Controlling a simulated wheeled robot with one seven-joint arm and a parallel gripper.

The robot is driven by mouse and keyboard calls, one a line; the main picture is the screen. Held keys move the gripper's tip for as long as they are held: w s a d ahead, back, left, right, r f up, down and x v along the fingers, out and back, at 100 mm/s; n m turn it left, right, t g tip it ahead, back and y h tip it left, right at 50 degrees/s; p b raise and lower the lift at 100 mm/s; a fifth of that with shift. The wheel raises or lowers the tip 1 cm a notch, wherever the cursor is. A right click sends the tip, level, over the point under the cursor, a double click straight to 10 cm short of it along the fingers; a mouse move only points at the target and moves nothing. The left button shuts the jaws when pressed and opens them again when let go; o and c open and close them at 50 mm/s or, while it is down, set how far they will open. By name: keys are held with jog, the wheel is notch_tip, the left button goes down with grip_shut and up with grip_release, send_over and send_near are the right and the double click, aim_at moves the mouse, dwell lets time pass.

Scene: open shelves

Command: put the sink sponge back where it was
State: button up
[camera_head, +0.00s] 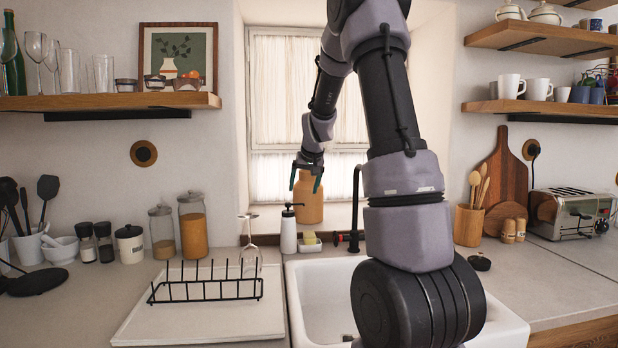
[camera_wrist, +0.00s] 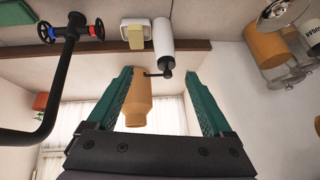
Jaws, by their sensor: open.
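The sink sponge (camera_head: 309,238) is a small yellowish block in a white dish (camera_head: 311,248) behind the sink, beside the white soap dispenser (camera_head: 288,232). The wrist view, which looks upside down, shows the sponge (camera_wrist: 135,39), the dish (camera_wrist: 124,24) and the dispenser (camera_wrist: 163,38) past the fingertips. My gripper (camera_head: 304,188) has green fingers spread apart with nothing held. It is above the dish and sponge, in front of a tan vase (camera_head: 308,204). In the wrist view my gripper (camera_wrist: 158,72) is open, with the vase (camera_wrist: 137,105) seen between its fingers.
A black faucet (camera_head: 355,205) rises right of the dish, over the white sink (camera_head: 318,300). A black dish rack (camera_head: 207,290) with an upturned glass (camera_head: 249,243) stands left. Storage jars (camera_head: 193,226) line the left counter. Wooden shelves (camera_head: 110,101) hang on both sides.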

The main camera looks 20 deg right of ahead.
jog(key=s+a+r, duration=0.5)
jog(key=s+r, duration=0.2)
jog(key=s, duration=0.1)
jog(key=s+a+r, duration=0.1)
jog(key=s+a, duration=0.2)
jog(key=s, duration=0.6)
jog(key=s+a+r+y, duration=0.1)
jog(key=s+a, duration=0.1)
jog(key=s, duration=0.7)
jog(key=s+a+r+y, duration=0.1)
jog(key=s+a+r, duration=0.1)
jog(key=s, duration=0.7)
jog(key=shift+a, duration=0.8)
